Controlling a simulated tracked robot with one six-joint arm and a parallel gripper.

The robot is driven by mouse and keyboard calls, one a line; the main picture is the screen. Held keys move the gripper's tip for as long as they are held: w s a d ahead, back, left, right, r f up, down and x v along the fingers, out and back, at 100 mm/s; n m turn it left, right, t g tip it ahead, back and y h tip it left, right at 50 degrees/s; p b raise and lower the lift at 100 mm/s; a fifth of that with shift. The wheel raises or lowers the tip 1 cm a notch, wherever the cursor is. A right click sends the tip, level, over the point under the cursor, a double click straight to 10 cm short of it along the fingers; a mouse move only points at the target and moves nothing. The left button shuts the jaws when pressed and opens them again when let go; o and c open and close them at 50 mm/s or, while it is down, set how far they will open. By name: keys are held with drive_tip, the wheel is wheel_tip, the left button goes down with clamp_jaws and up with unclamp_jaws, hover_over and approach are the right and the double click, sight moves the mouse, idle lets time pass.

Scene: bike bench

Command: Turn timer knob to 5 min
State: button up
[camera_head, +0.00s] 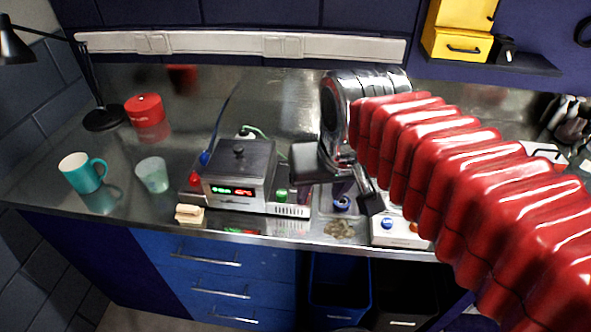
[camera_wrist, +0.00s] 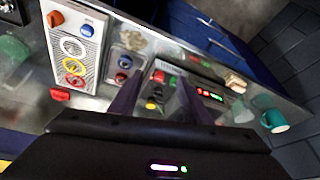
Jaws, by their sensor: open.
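A control unit with a lit red and green display (camera_head: 233,190) stands on the metal bench. It has a green knob (camera_head: 281,195) at its right front and a red knob (camera_head: 194,180) at its left. A white panel (camera_head: 400,236) to the right carries a blue knob (camera_head: 387,222) and an orange one; it also shows in the wrist view (camera_wrist: 89,72). I cannot tell which knob is the timer's. My gripper (camera_wrist: 160,80) is open and empty, its fingers pointing at the bench between the panel and the control unit. My arm hides part of the white panel's right side.
A teal mug (camera_head: 82,173), a translucent cup (camera_head: 153,174), a red tin (camera_head: 146,110) and a black lamp (camera_head: 104,118) stand at the left. A small beige block (camera_head: 190,214) lies near the front edge.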

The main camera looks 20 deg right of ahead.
drive_tip(key=w+r+m+g, duration=0.2)
drive_tip(key=w+m+g, duration=0.1)
drive_tip(key=w, duration=1.4)
drive_tip(key=shift+w+r+m+g, duration=0.3)
drive_tip(key=shift+w+g, duration=0.05)
drive_tip(key=shift+g, duration=0.35)
drive_tip(key=shift+f, duration=0.1)
wheel_tip(320, 180, down, 14)
drive_tip(key=shift+r, duration=0.15)
drive_tip(key=shift+c, duration=0.6)
drive_tip(key=c, duration=0.9)
